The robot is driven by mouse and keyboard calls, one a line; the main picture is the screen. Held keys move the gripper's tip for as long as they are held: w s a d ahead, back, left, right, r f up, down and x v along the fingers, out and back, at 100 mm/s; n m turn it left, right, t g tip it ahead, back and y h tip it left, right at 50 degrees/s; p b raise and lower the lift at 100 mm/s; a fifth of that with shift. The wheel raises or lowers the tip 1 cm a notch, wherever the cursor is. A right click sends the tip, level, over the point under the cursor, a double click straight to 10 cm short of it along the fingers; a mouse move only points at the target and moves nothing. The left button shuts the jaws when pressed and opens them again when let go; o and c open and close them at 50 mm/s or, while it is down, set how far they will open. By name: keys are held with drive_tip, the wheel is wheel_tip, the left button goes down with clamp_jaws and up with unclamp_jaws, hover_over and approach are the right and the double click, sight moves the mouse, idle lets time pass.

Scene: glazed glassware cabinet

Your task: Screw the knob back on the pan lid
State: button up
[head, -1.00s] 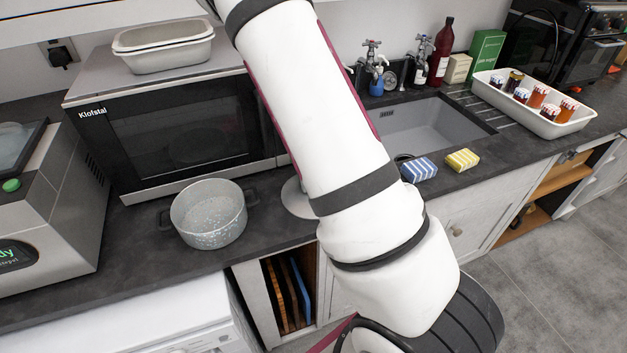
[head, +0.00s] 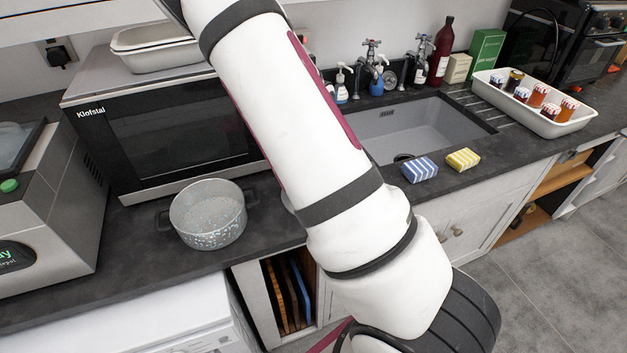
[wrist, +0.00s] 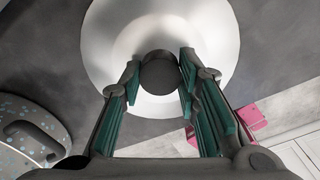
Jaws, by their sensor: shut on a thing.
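The pan lid (wrist: 105,45) is a shiny silver disc lying on the dark counter in the wrist view. In the head view only a sliver of it (head: 287,201) shows beside my arm. The dark round knob (wrist: 159,73) is over the lid's middle. My gripper (wrist: 160,68) is shut on the knob, with a finger on either side. I cannot tell whether the knob touches the lid. My gripper is hidden in the head view. The speckled grey pan (head: 208,213) stands open on the counter left of my arm; its edge shows in the wrist view.
A microwave (head: 175,135) stands behind the pan. The sink (head: 425,130), a blue striped sponge (head: 420,169) and a yellow one (head: 463,159) are to the right. A pink object (wrist: 250,114) shows beside my gripper near the counter's front edge.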

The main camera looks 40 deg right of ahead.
drive_tip(key=shift+f+m, duration=0.1)
drive_tip(key=shift+m, duration=1.3)
drive_tip(key=shift+f+m+b, duration=0.15)
drive_tip(key=shift+m+b, duration=0.3)
drive_tip(key=shift+m, duration=0.35)
drive_tip(key=shift+s+m+b, duration=0.1)
drive_tip(key=shift+m+b, duration=0.6)
drive_tip(key=shift+b, duration=0.05)
drive_tip(key=shift+b, duration=0.6)
drive_tip(key=shift+m+b, duration=0.7)
drive_tip(key=shift+b, duration=0.5)
drive_tip(key=shift+r+m+b, duration=0.3)
drive_tip(key=shift+m+b, duration=0.4)
drive_tip(key=shift+b, duration=1.85)
